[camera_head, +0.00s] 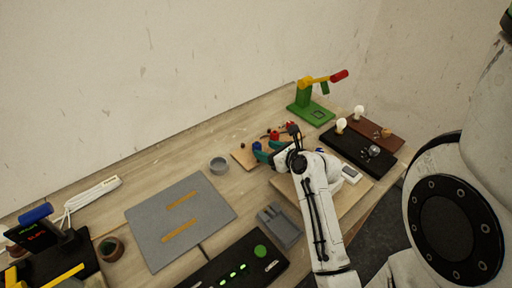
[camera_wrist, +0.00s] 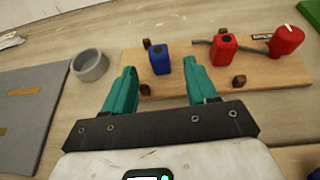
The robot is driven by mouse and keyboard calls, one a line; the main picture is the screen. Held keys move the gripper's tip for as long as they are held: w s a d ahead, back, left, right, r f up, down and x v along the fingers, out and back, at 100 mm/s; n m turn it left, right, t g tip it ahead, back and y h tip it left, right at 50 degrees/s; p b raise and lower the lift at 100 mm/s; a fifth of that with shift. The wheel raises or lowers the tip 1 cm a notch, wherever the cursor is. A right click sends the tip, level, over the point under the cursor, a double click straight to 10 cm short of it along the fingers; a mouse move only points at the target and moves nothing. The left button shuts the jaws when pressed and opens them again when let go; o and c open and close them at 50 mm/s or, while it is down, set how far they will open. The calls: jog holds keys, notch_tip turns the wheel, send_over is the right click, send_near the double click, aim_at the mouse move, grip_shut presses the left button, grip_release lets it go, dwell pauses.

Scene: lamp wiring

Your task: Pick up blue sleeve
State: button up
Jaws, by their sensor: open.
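The blue sleeve (camera_wrist: 160,60) is a small upright blue block with a dark hole in its top, standing on a wooden board (camera_wrist: 270,78) in the wrist view. My gripper (camera_wrist: 165,85) is open, with teal fingers pointing toward the sleeve. The sleeve lies beyond the fingertips, roughly between them in the picture, and nothing is held. In the head view my gripper (camera_head: 262,152) is over the left part of the board, and the arm hides some of the board.
A grey cup (camera_wrist: 90,65) and grey mat (camera_wrist: 30,110) lie left.

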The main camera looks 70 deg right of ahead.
aim_at(260, 147)
jog(key=shift+p+x, duration=0.4)
jog(key=shift+x, duration=2.75)
jog(key=shift+r, duration=0.15)
jog(key=c, duration=1)
